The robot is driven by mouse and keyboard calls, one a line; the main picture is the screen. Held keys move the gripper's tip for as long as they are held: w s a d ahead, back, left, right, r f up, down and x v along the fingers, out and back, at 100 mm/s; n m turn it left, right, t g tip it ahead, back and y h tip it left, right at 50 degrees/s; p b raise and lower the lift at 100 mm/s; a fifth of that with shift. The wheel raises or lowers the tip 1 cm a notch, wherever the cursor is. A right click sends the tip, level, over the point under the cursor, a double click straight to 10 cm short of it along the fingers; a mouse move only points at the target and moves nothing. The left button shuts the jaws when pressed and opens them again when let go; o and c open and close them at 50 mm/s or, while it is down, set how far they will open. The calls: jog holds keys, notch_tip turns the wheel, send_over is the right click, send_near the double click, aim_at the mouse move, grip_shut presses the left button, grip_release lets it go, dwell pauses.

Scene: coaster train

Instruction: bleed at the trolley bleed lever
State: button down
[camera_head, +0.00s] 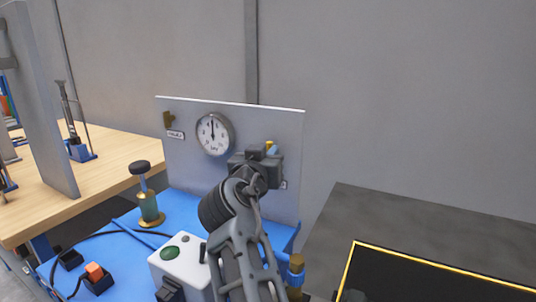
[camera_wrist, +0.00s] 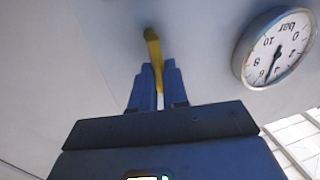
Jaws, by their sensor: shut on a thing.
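The yellow bleed lever (camera_wrist: 154,50) sticks out from the grey panel (camera_head: 280,122) on the blue trolley (camera_head: 190,208). My gripper (camera_wrist: 158,82) is shut on the lever, with one finger on each side of it. In the head view my wrist hides most of the lever; only a small yellow piece (camera_head: 271,145) shows. The round bar gauge (camera_head: 214,134) is on the panel to the left of my gripper, with its needle pointing about straight up. The gauge also shows, upside down, in the wrist view (camera_wrist: 278,48).
A brass fitting (camera_head: 168,119) and a small label are at the panel's upper left. A brass part with a dark knob (camera_head: 149,205) and a white box (camera_head: 176,258) with a green button stand on the trolley. A wooden bench (camera_head: 100,178) is left; a yellow-edged black surface (camera_head: 440,278) is right.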

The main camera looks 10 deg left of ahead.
jog(key=shift+w+a+f+n+g+h+p, duration=0.2)
jog(key=shift+a+f+n+g+h+p, duration=0.6)
jog(key=shift+n, duration=1.75)
jog(key=shift+w+a+f+n+g+h+p, duration=0.1)
jog(key=shift+w+a+f+n+g+p, duration=0.25)
jog(key=shift+n+p, duration=1.55)
jog(key=shift+w+a+f+n+g+h+p, duration=0.15)
jog(key=shift+a+f+n+g+h, duration=0.4)
jog(key=shift+n, duration=2.7)
jog(key=shift+a+f, duration=0.1)
jog(key=shift+a, duration=0.1)
jog(key=c, duration=1.1)
grip_release()
jog(key=shift+c, duration=0.2)
jog(key=shift+s, duration=0.1)
jog(key=v, duration=0.7)
jog(key=shift+s+b, duration=0.3)
jog(key=shift+b, duration=0.05)
